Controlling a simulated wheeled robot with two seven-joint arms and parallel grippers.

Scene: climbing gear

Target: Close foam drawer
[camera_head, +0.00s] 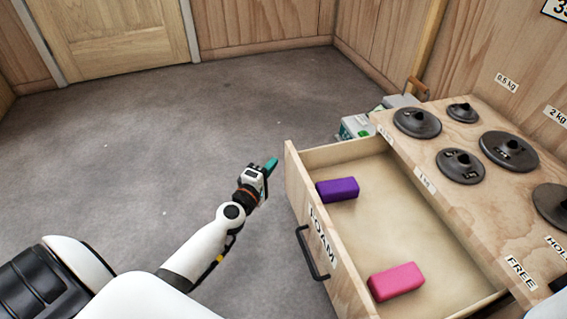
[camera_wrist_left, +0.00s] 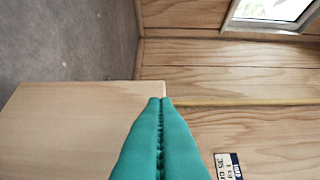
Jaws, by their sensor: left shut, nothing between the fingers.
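The foam drawer (camera_head: 322,238) is pulled out from a wooden cabinet in the head view, its front panel lettered FOAM with a dark handle (camera_head: 311,253). A purple foam block (camera_head: 338,190) lies inside near the front panel's far end, and a pink foam block (camera_head: 396,281) lies nearer to me. My left gripper (camera_head: 271,164) is shut and empty, just left of the drawer front's far corner, apart from the handle. In the left wrist view its teal fingers (camera_wrist_left: 160,105) are together, with a pale wooden panel (camera_wrist_left: 70,125) behind them. My right gripper is not in view.
Several dark round weights, one of them here (camera_head: 417,122), sit on the cabinet top (camera_head: 435,150). Green-and-white boxes (camera_head: 357,127) stand on the floor behind the drawer. The grey floor (camera_head: 150,140) to the left is clear, up to a wooden door (camera_head: 115,35).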

